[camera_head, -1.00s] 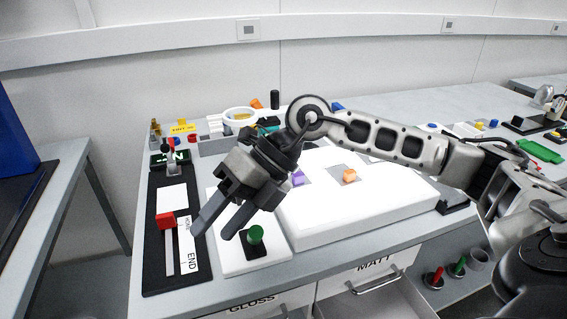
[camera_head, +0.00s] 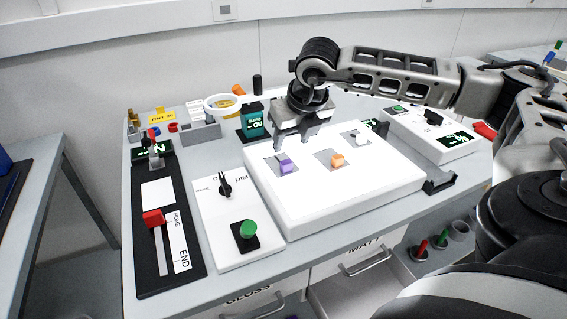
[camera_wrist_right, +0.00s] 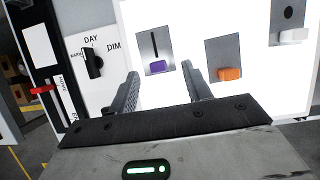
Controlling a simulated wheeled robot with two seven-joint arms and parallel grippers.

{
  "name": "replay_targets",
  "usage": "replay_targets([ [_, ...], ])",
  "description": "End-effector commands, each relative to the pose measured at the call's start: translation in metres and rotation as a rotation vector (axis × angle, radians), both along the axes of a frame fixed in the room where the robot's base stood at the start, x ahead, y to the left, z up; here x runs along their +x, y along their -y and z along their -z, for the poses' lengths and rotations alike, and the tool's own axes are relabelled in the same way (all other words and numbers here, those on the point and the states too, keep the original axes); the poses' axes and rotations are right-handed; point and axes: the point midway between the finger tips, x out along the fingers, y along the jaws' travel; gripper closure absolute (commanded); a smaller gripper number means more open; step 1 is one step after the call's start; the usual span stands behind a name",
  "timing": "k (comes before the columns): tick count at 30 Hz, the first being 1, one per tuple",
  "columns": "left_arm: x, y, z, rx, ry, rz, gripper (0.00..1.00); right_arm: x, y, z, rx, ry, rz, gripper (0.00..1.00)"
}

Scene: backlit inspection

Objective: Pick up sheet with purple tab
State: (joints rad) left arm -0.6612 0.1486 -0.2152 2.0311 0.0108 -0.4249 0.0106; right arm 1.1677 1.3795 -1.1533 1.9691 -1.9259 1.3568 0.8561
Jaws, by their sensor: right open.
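The sheet with the purple tab is a small grey square (camera_head: 280,158) on the glowing white light panel (camera_head: 375,190). Its purple tab (camera_head: 288,168) stands on its near edge. In the right wrist view the purple tab (camera_wrist_right: 157,67) shows between the fingertips, with a dark slot-like mark on the sheet (camera_wrist_right: 148,45) beyond it. My right gripper (camera_head: 292,143) is open and empty, pointing down above and just behind this sheet. Whether it touches anything cannot be told. My left gripper is in neither view.
Sheets with an orange tab (camera_head: 337,160) and a white tab (camera_head: 362,139) lie to the right on the panel. A ring magnifier (camera_head: 222,105) and teal device (camera_head: 255,122) stand behind.

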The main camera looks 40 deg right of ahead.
Motion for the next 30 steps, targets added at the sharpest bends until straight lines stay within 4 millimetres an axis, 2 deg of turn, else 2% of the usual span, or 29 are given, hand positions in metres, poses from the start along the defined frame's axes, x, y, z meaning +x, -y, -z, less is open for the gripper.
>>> replay_targets([
  [7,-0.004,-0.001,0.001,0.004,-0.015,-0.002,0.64,0.004,-0.002,0.017,0.001,-0.003,-0.003,0.51],
  [15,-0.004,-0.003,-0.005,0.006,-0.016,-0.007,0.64,0.014,-0.004,0.054,0.002,-0.001,-0.001,0.51],
  [24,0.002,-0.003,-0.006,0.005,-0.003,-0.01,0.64,0.016,-0.003,0.059,0.003,0.0,-0.001,0.51],
  [29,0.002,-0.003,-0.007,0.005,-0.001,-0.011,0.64,0.016,-0.003,0.059,0.003,0.0,-0.001,0.95],
  [30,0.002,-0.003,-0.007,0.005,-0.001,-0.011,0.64,0.016,-0.003,0.059,0.003,0.0,-0.001,0.99],
])
